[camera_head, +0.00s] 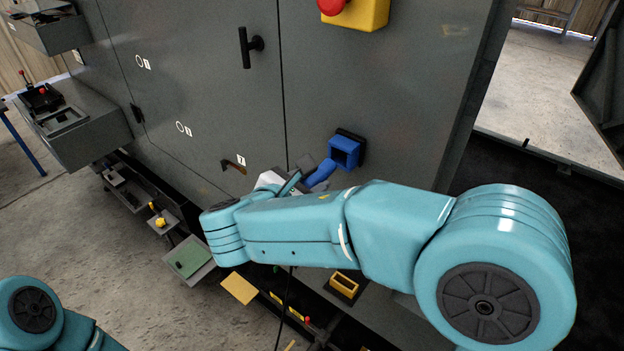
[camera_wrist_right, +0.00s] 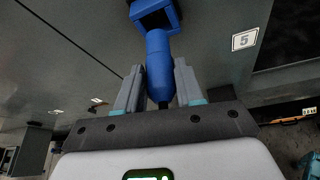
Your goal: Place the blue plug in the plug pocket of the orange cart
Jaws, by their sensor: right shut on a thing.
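The blue plug (camera_head: 321,174) is a rounded blue piece at the lower left of a square blue socket (camera_head: 345,152) on the grey cabinet front. In the right wrist view the plug (camera_wrist_right: 158,62) points away from me and meets the socket (camera_wrist_right: 154,14); I cannot tell how deep it sits. My right gripper (camera_wrist_right: 158,84) is shut on the plug's near end, one finger on each side. In the head view my right gripper (camera_head: 295,182) is partly hidden by its own arm. My left gripper is not in view. No orange cart is clearly identifiable.
The grey cabinet (camera_head: 205,90) has a black handle (camera_head: 247,47) and a red button on a yellow box (camera_head: 356,12). A yellow-orange frame (camera_head: 343,286) lies below my right arm. Trays with small parts (camera_head: 150,205) stand low at left. Floor at the left is open.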

